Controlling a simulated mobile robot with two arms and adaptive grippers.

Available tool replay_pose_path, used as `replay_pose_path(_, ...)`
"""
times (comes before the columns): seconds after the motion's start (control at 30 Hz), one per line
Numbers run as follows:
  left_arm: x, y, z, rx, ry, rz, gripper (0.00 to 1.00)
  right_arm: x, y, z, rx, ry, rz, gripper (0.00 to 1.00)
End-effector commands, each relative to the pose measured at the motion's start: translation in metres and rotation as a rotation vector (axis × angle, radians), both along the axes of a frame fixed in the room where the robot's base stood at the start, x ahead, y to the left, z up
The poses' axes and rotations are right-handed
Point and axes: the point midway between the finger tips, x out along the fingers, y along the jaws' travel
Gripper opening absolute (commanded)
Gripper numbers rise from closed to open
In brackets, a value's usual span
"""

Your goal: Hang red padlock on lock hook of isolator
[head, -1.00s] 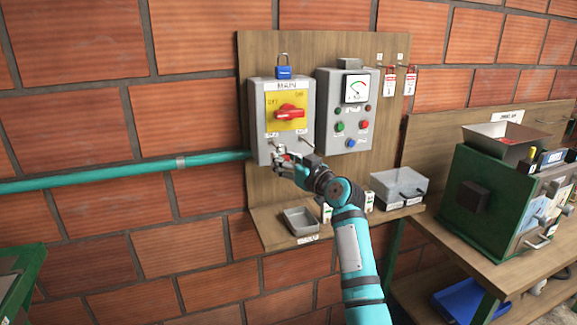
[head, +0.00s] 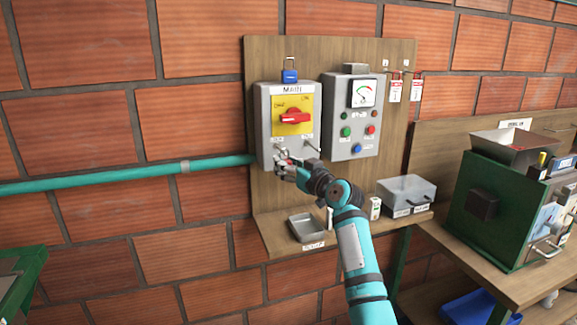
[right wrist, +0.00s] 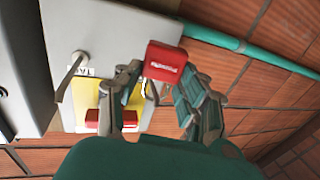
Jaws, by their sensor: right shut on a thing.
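The isolator (head: 265,115) is a grey box marked MAIN, with a yellow plate and a red rotary handle (head: 294,118). Two metal hooks stick out low on its front, a left one (head: 279,149) and a right one (head: 309,146). In the right wrist view one hook (right wrist: 68,70) stands clear of my fingers. My right gripper (head: 284,163) is shut on the red padlock (right wrist: 165,62) at the isolator's lower left, by the left hook. My left gripper is not in view.
A grey control box (head: 341,135) with gauge and buttons stands close on the right. Below are a shelf (head: 280,242) with a grey tray (head: 306,228) and a clear-lidded box (head: 406,191). A teal pipe (head: 120,176) runs left.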

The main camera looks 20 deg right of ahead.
Motion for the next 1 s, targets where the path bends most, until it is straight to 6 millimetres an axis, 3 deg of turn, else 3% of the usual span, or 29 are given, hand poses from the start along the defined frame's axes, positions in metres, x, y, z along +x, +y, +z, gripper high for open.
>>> replay_pose_path(0.27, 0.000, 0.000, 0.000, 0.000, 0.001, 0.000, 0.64, 0.000, 0.000, 0.001, 0.000, -0.001, 0.000, 0.04)
replay_pose_path(0.3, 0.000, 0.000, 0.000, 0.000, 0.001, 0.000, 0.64, 0.000, 0.000, 0.001, 0.000, -0.001, 0.000, 0.41)
replay_pose_path(0.5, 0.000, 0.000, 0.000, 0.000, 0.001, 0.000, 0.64, 0.000, 0.000, 0.001, 0.000, -0.001, 0.000, 0.67)
replay_pose_path(0.83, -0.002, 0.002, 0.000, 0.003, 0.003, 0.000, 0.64, -0.003, -0.001, 0.000, -0.001, 0.000, 0.000, 0.67)
replay_pose_path(1.0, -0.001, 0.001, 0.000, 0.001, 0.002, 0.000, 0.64, -0.021, -0.008, -0.001, -0.002, -0.001, -0.002, 0.67)
